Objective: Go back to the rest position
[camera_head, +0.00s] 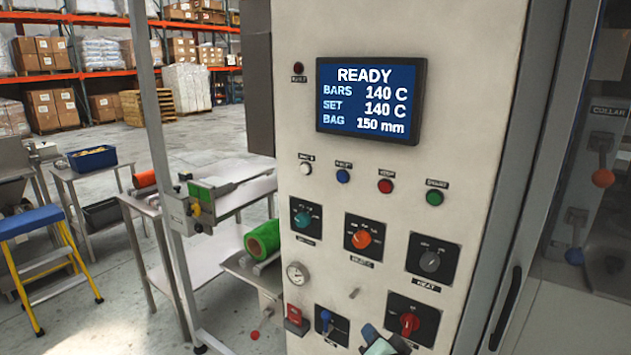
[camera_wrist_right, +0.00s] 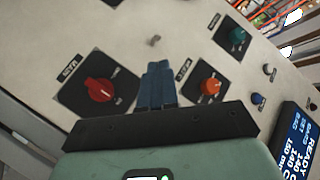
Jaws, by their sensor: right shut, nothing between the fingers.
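My right gripper (camera_head: 369,332) shows at the bottom edge of the head view, in front of the lower part of a cream control panel (camera_head: 300,100). It is just left of a red rotary knob (camera_head: 410,322). In the right wrist view its fingers (camera_wrist_right: 157,72) are together with nothing between them, and the panel lies beyond them. There the red knob (camera_wrist_right: 99,90) is left of the fingers and an orange knob (camera_wrist_right: 210,86) is right of them. Whether the fingertips touch the panel I cannot tell. My left gripper is in neither view.
The panel's screen (camera_head: 370,100) reads READY, BARS 140 C, SET 140 C, BAG 150 mm. A glass-windowed door with a dark handle (camera_head: 506,308) is at the right. A steel table (camera_head: 245,190), a green roll (camera_head: 263,240) and a blue-topped step stool (camera_head: 32,220) stand left.

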